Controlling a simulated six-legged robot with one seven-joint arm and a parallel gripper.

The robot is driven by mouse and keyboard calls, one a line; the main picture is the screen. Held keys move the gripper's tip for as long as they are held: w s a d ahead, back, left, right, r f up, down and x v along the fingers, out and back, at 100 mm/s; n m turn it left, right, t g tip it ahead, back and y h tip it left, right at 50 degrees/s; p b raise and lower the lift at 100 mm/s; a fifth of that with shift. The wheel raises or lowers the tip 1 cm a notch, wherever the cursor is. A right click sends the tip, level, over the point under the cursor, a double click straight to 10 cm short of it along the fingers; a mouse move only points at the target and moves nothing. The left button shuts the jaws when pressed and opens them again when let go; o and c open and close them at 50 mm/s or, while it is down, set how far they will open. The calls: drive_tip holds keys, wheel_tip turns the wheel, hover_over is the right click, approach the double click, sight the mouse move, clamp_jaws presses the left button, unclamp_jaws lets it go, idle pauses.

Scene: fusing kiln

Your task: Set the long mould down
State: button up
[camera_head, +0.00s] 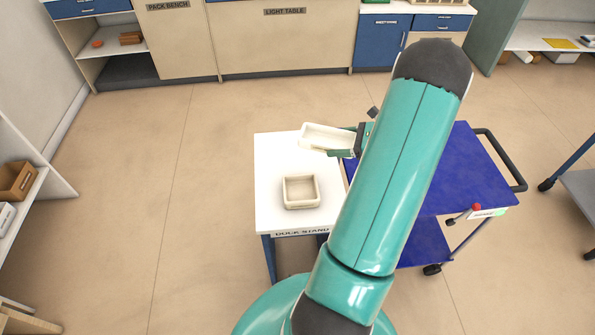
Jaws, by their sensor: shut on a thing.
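The long mould (326,137) is a cream, shallow, oblong tray. My gripper (345,146) is shut on its right end, and the mould extends left from the jaws over the far part of the white stand top. The mould looks slightly tilted; I cannot tell whether it touches the surface. A square cream mould (301,204) sits on the white-topped stand (270,165), nearer to me. My teal arm hides the right side of the stand and part of the gripper.
A blue cart (455,165) with a dark handle stands right of the stand, partly behind my arm. Bare white top shows left of both moulds and between them. Benches labelled pack bench (172,40) and light table (285,45) line the back. Open floor lies left.

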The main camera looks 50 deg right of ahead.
drive_tip(key=w+f, duration=0.4)
drive_tip(key=w, duration=0.5)
hover_over(304, 155)
drive_tip(key=f, duration=0.5)
drive_tip(key=shift+s+d+f, duration=0.1)
drive_tip(key=shift+s, duration=0.2)
drive_tip(key=shift+w+f, duration=0.2)
drive_tip(key=shift+f, duration=0.75)
drive_tip(key=shift+w+f, duration=0.15)
drive_tip(key=shift+f, duration=0.75)
drive_tip(key=shift+f, duration=0.15)
drive_tip(key=o, duration=1.2)
drive_tip(key=shift+c, duration=0.2)
